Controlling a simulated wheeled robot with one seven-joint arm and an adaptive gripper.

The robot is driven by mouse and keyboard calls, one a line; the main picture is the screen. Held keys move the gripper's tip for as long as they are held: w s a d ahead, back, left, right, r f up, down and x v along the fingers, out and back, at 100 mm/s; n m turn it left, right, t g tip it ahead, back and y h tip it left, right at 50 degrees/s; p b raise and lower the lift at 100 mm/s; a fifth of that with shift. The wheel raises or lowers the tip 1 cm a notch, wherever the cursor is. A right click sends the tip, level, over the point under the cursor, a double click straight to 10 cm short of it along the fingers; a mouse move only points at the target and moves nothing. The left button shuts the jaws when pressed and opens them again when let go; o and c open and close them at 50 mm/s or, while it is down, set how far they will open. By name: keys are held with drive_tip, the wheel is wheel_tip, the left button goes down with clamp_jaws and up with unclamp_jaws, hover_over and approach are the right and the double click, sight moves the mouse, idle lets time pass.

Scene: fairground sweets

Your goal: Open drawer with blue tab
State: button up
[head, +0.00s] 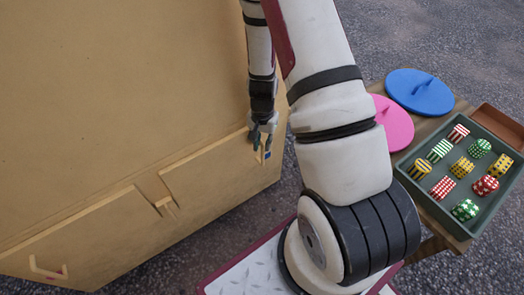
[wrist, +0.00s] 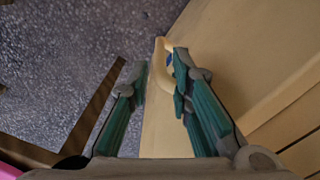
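The tan cabinet (head: 110,110) fills the left of the head view, with a row of drawers along its lower front. The blue tab (head: 267,155) shows at the right-hand drawer, just below my gripper (head: 264,132). In the wrist view, the tab (wrist: 169,58) is a small blue patch beside a pale curved handle (wrist: 158,68). My gripper (wrist: 159,76) is open, its two fingers apart. The handle lies between the fingers, close to the right finger, which partly covers it. I cannot tell whether they touch. The drawer looks closed.
Other handles sit at the middle (head: 165,206) and at the left, with a pink mark (head: 48,272). On the right, a wooden table holds a blue lid (head: 420,92), a pink lid (head: 391,124) and a green tray (head: 414,201) of several patterned sweets. Grey ground lies around.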

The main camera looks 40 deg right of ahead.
sight(263, 149)
drive_tip(key=shift+f+b, duration=0.4)
drive_tip(key=shift+f, duration=1.3)
clamp_jaws()
drive_tip(key=shift+s, duration=0.1)
